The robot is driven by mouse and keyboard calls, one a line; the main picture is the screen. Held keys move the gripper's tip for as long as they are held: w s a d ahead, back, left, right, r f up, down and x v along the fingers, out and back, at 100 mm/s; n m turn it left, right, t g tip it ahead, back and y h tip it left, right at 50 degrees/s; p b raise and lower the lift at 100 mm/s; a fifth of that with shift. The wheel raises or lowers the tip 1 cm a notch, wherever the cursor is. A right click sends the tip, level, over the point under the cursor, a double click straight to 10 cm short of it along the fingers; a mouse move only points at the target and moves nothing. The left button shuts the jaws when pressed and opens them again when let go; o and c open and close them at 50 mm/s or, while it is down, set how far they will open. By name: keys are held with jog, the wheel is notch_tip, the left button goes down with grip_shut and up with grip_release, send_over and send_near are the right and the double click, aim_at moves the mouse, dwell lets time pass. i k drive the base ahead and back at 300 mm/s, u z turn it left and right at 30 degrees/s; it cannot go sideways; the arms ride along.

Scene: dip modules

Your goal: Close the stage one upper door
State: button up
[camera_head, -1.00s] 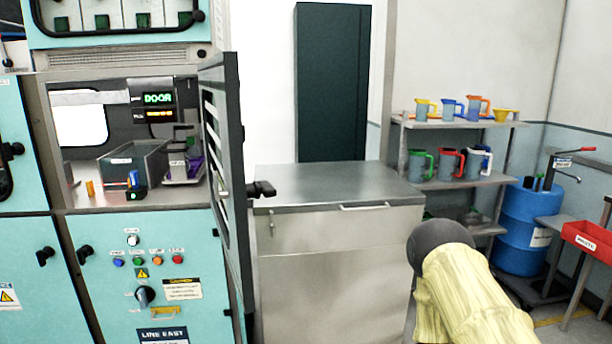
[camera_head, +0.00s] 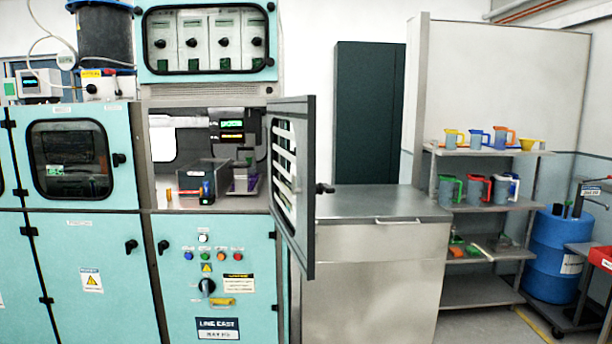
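The upper door (camera_head: 305,190) with a dark frame and a slotted inner panel stands open, swung outward at the right side of the machine's upper bay. Its black handle (camera_head: 325,188) points to the right, over the steel cabinet. The open bay (camera_head: 205,148) shows a grey bin, a small display with green text and other small items inside. I cannot read a stage label on this door. Another upper door (camera_head: 124,155) with a dark window is shut on the left. My gripper is not in view.
A steel cabinet (camera_head: 375,245) stands close to the right of the open door. A shelf rack (camera_head: 490,205) with coloured jugs and a blue drum (camera_head: 553,255) are farther right. Grey floor (camera_head: 490,328) shows at the lower right.

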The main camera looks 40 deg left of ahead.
aim_at(301, 111)
jog(key=u, duration=0.1)
jog(key=i, duration=1.45)
jog(key=u, duration=1.45)
jog(key=i, duration=0.8)
jog(key=u, duration=0.9)
